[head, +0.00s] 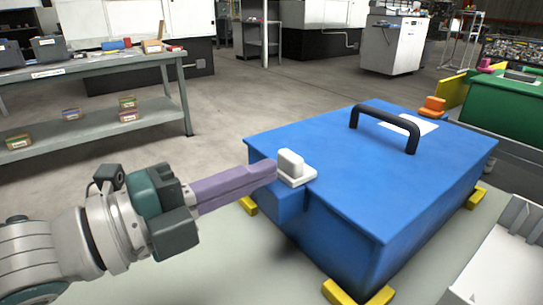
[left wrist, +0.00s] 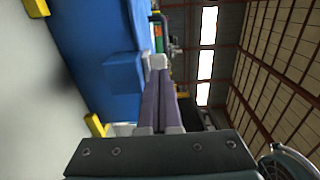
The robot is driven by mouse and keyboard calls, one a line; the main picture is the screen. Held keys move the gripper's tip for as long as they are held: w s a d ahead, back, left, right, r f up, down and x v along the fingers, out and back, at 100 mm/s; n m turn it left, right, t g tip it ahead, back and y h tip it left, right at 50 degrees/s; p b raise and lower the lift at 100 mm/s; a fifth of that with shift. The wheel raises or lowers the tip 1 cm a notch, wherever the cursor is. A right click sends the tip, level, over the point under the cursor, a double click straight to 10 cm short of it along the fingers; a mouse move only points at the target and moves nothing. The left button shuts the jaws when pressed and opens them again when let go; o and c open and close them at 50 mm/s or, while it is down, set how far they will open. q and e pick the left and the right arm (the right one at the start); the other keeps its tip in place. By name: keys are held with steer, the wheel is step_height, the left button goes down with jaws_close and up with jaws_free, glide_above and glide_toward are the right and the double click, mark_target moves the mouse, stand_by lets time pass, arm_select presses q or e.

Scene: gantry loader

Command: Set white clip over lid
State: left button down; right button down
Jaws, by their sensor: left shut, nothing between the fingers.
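The white clip (head: 290,163) sits at the near left edge of the blue lid (head: 350,170), above a blue block that juts from the box's side. Its flat base lies on the lid's edge and its raised tab stands upright. My left gripper (head: 271,171), with long purple fingers, is shut and empty. Its tips are right beside the clip's left side; I cannot tell if they touch it. In the left wrist view the clip (left wrist: 158,62) shows just beyond the closed fingertips (left wrist: 158,74). The clip's underside is hidden. My right gripper is not in view.
A black handle (head: 385,122) rises from the lid, with a white label beside it. Yellow corner blocks (head: 357,293) surround the box's foot. A grey bench (head: 90,75) stands at left.

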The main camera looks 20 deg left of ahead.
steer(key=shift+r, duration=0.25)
arm_select(q)
steer(key=v, duration=0.8)
steer(key=shift+s, duration=0.2)
steer(key=shift+a+r+p, duration=0.1)
steer(key=shift+p, duration=0.25)
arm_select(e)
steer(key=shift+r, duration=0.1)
